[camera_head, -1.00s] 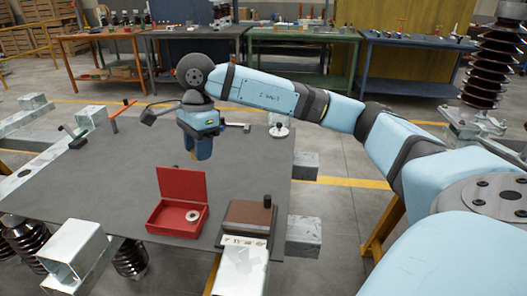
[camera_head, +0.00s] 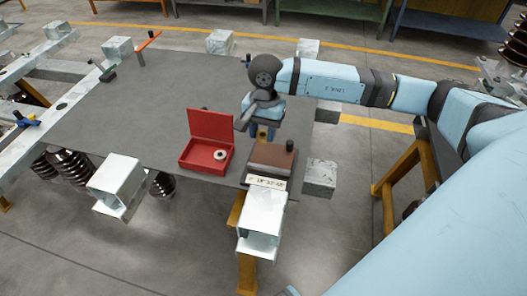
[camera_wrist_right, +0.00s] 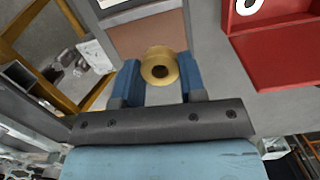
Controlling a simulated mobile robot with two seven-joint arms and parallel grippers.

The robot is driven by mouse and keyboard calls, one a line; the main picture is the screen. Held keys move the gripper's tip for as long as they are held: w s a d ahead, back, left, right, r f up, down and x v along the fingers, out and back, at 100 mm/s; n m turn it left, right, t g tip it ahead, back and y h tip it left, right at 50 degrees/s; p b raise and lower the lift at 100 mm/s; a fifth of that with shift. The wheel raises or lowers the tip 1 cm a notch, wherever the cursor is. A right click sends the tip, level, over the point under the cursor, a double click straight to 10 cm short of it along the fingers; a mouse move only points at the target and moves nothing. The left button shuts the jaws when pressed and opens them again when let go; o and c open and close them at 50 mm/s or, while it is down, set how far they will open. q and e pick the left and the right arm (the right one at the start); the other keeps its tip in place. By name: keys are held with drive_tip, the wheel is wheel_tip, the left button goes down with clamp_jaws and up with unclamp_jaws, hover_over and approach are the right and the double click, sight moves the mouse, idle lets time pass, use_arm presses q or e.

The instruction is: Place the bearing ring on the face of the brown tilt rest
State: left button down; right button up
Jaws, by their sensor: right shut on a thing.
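The brown tilt rest (camera_head: 270,157) stands near the front right edge of the grey table, with a black knob (camera_head: 290,146) on its right. Its brown face (camera_wrist_right: 150,34) shows at the top of the right wrist view. My right gripper (camera_head: 262,136) is just behind and above the tilt rest in the head view. Its blue fingers (camera_wrist_right: 160,82) are shut on a brass-coloured bearing ring (camera_wrist_right: 159,66) with a dark hole. The ring appears in front of the brown face; I cannot tell whether they touch. My left gripper is not in view.
An open red box (camera_head: 206,165) stands left of the tilt rest, holding a pale ring (camera_head: 220,154). A label plate (camera_head: 266,182) is at the rest's front. The left of the grey table (camera_head: 130,105) is mostly clear.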

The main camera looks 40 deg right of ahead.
sight(262, 161)
wheel_tip(262, 161, down, 9)
drive_tip(key=shift+r, duration=0.15)
idle(0.4)
drive_tip(key=shift+f+b, duration=0.2)
drive_tip(key=shift+b, duration=0.15)
drive_tip(key=o, duration=1)
drive_tip(key=shift+c, duration=0.2)
drive_tip(key=shift+r, duration=0.1)
drive_tip(key=r, duration=0.8)
drive_tip(key=w+d+r, duration=0.1)
drive_tip(key=r, duration=0.3)
drive_tip(key=shift+r+p, duration=0.1)
drive_tip(key=shift+p, duration=0.25)
drive_tip(key=shift+s, duration=0.1)
